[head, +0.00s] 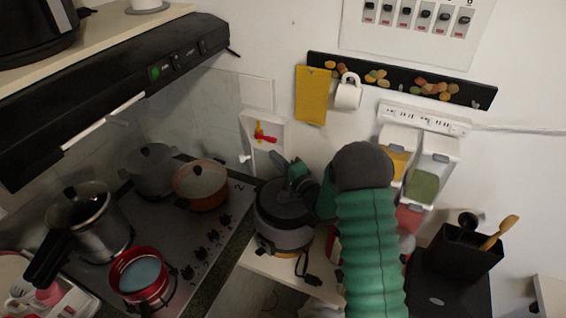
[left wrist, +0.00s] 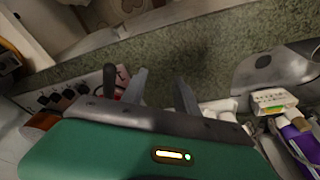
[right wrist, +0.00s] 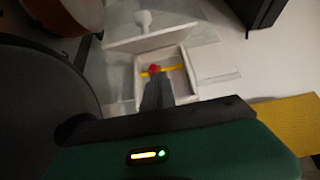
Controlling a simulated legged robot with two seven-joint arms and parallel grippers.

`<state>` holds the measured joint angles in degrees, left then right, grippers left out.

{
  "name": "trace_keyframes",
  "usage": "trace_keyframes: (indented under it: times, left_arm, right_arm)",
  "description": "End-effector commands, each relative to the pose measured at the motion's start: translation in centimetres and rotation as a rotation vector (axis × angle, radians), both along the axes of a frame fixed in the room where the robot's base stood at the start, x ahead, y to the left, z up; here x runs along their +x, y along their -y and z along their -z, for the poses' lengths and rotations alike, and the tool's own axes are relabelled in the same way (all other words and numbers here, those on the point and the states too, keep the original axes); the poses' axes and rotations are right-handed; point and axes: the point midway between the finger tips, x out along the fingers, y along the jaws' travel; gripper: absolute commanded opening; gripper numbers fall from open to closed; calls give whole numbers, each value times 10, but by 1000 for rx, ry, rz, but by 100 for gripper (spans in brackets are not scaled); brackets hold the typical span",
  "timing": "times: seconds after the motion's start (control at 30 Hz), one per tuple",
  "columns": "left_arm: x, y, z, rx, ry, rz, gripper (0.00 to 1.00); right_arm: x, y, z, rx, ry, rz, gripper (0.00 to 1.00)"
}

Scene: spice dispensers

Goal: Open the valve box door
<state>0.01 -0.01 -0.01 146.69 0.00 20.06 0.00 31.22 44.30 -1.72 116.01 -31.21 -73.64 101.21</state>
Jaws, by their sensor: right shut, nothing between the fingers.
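The white valve box (head: 281,133) is on the wall behind the stove. Its door (right wrist: 150,38) stands open, swung out to the box's left in the head view, with its round knob (head: 243,158) on the outer face. Inside are a red valve handle (right wrist: 154,69) and a yellow pipe (right wrist: 168,68). My right gripper (head: 278,160) is just below and in front of the box. In the right wrist view its fingers (right wrist: 158,84) are together, empty, pointing at the opening. Contact with the box cannot be told. My left gripper (left wrist: 161,82) is open and empty, seen only in the left wrist view.
A dark-lidded cooker (head: 283,207) stands below my right gripper. Pots (head: 201,184) sit on the stove at left, under the range hood (head: 120,90).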

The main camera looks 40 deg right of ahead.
Motion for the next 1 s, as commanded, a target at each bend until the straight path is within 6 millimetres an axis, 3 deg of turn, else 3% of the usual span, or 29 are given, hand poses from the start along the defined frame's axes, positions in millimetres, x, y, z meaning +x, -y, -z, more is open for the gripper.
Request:
trace_keyframes:
  times: [0.1, 0.2, 0.4, 1.0]
  left_arm:
    - [0, 0, -11, 0, 0, 0, 36]
    - [0, 0, -20, 0, 0, 0, 36]
    - [0, 0, -25, 0, 0, 0, 36]
    - [0, 0, -17, 0, 0, 0, 36]
  right_arm:
    - [26, 0, -2, -1, -1, -2, 0]
    - [29, -20, -3, 0, -2, -4, 0]
    - [33, -38, -1, -1, -2, -2, 0]
    - [40, -42, 1, -2, 1, 27, 0]
